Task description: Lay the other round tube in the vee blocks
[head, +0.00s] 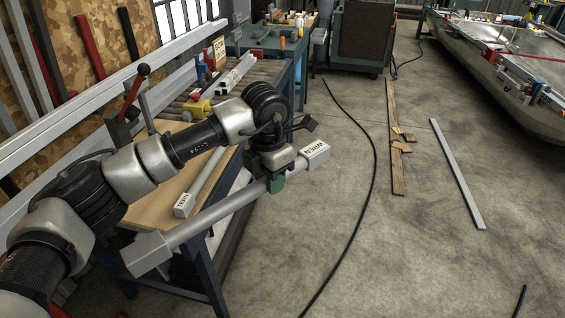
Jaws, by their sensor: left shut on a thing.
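My left gripper (277,183) is shut on a grey round tube (215,219) near its right end. The tube has a boxy grey piece at each end; the right one is lettered WREN. It is held tilted in the picture, its left end lower, in front of the wooden bench top (160,186). A second grey tube (208,170) with a similar lettered end piece lies on that bench top, partly behind my left arm. I cannot make out the vee blocks for certain. My right gripper is not in view.
A roller conveyor (180,111) with a yellow part (198,109) stands behind the bench.

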